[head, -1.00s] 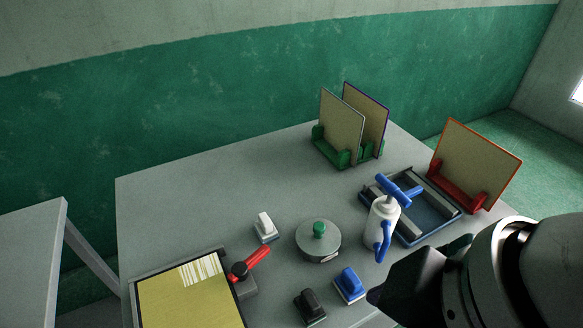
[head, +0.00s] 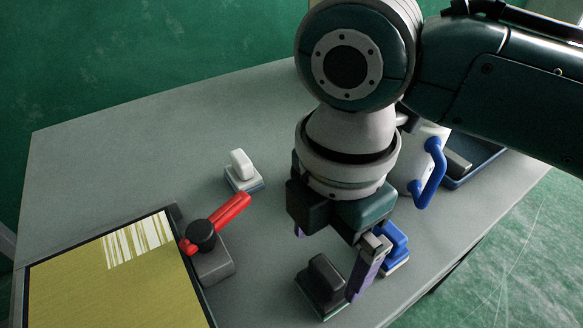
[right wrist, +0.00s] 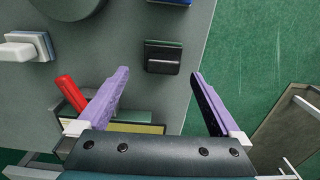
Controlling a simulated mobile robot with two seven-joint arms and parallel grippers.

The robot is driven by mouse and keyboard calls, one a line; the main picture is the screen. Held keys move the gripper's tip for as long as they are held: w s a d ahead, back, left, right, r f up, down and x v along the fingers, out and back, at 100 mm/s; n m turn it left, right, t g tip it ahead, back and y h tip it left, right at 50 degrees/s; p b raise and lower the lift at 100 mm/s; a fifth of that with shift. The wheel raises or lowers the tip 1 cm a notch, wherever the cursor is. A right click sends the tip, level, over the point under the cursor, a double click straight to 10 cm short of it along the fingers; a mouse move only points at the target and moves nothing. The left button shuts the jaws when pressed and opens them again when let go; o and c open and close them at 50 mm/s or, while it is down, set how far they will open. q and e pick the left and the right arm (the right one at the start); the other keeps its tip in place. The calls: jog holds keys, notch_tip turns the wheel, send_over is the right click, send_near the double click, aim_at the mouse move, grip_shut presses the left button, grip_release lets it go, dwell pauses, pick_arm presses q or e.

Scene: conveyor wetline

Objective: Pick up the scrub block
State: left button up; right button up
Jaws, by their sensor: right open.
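Several handled blocks stand on the grey table; the pictures do not settle which one is the scrub block. A black block with an upright grip (head: 322,283) is near the front edge, and shows in the right wrist view (right wrist: 162,57). A blue block (head: 395,247) stands just right of it, partly behind a finger. A white block (head: 242,172) stands further left, also in the right wrist view (right wrist: 22,47). My right gripper (head: 330,262) is open and empty, pointing down above the black block, its purple fingers apart. My left gripper is not in view.
A framed yellow screen (head: 110,275) and a red-handled clamp (head: 218,224) lie at the left. A white container with a blue handle (head: 428,175) and a blue tray (head: 475,165) are behind my right arm. The table's back left is clear.

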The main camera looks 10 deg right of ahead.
aim_at(329, 269)
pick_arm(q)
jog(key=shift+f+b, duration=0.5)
pick_arm(e)
jog(key=f, duration=0.6)
jog(key=shift+s+d+f, duration=0.1)
jog(key=shift+d+f, duration=0.15)
jog(key=shift+d, duration=0.05)
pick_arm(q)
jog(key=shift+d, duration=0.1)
pick_arm(e)
jog(key=c, duration=1.4)
pick_arm(q)
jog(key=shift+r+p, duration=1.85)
jog(key=shift+p, duration=0.05)
pick_arm(e)
jog(key=shift+r, duration=10.1)
